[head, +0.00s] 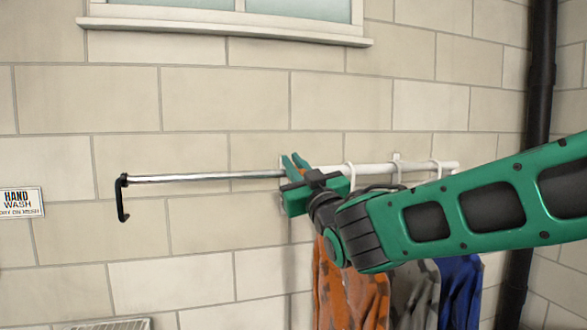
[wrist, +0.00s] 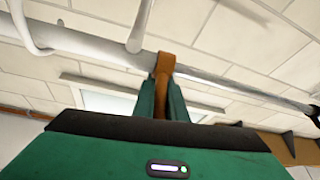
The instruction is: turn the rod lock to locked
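The rod lock (wrist: 165,62) is an orange-brown lever at the joint between a thick white tube and a thin silver rod. In the head view only a little orange shows between my fingers. My gripper (head: 294,161) is at this joint, its green fingers pointing up. In the wrist view my gripper (wrist: 162,95) has one finger on each side of the lever and looks shut on it. The white tube (head: 380,168) runs right along the wall. The silver rod (head: 205,177) reaches left to a black hooked end (head: 122,198).
Orange (head: 345,285), grey and blue (head: 461,285) cloths hang below the tube, partly behind my arm. White rings (head: 350,176) sit around the tube. A window ledge (head: 230,30) is above, a dark pipe (head: 540,70) at right.

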